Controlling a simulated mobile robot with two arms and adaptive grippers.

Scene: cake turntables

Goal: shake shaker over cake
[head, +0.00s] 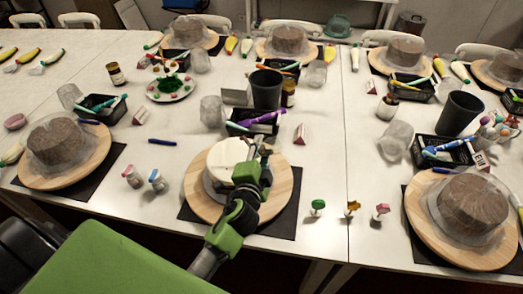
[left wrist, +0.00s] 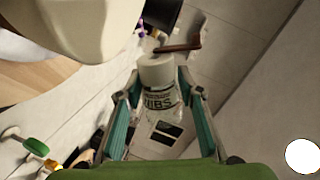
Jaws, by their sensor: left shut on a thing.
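The cream-white cake (head: 222,158) stands on a round wooden turntable (head: 202,205) at the middle of the near table. My left gripper (head: 260,152) is over the right side of the cake in the head view. In the left wrist view its two fingers are shut around the shaker (left wrist: 160,95), a pale bottle with a white cap and a dark-lettered label. The cake (left wrist: 75,25) fills the upper left there, beside the shaker's cap. The shaker is hard to make out in the head view, hidden by the gripper. My right gripper is in neither view.
A black cup (head: 266,90) and a tray with a purple tool (head: 256,121) are behind the cake. Covered brown cakes stand left (head: 63,141) and right (head: 473,201).

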